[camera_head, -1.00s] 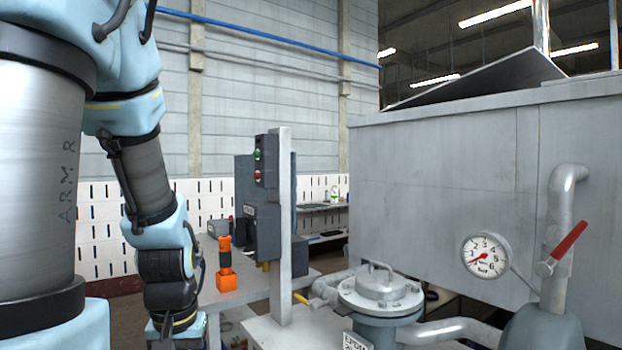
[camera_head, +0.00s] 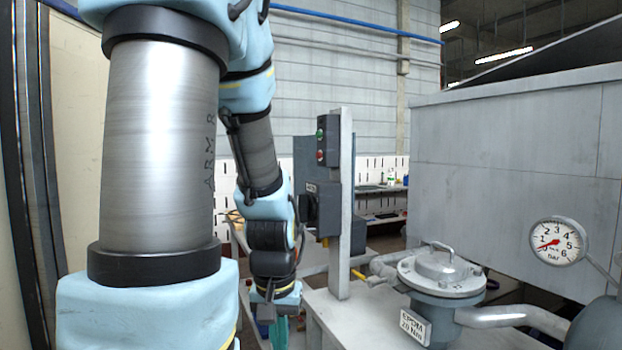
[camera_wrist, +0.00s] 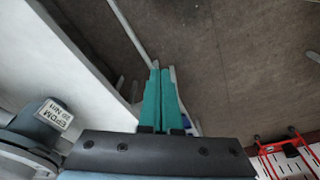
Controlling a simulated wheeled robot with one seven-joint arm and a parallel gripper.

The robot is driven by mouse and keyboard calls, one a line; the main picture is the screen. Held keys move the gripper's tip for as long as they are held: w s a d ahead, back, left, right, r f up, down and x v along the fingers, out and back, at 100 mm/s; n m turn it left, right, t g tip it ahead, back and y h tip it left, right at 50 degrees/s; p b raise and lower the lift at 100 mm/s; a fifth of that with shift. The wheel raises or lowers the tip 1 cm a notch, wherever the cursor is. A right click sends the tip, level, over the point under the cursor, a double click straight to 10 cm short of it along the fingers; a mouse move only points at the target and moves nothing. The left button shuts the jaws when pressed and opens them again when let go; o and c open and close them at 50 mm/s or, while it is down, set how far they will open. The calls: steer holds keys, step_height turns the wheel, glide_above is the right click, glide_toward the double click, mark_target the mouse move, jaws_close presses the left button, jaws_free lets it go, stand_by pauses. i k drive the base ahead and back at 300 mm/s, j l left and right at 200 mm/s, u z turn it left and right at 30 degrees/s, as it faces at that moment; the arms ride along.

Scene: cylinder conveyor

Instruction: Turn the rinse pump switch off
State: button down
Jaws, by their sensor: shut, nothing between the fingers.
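A grey control box (camera_head: 328,139) with a green and a red button is fixed to an upright post (camera_head: 346,200) in the head view. Below it is a darker switch box (camera_head: 320,208), seen from the side, with its front turned away and partly hard to make out. I cannot tell which is the rinse pump switch or how it is set. My gripper (camera_head: 279,334) hangs low, left of the post and below the boxes, apart from them. In the wrist view its teal fingers (camera_wrist: 164,72) are shut together and empty, pointing over brown floor. No switch shows there.
A filter housing (camera_head: 441,275) with a lidded top stands right of the post, with pipes and a pressure gauge (camera_head: 558,242). A large grey tank (camera_head: 520,170) fills the right. The wrist view shows a red rack (camera_wrist: 290,148) at lower right.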

mark_target(305, 203)
steer(key=i+l+u, duration=0.1)
steer(key=u, duration=0.25)
steer(key=i+l+u, duration=0.3)
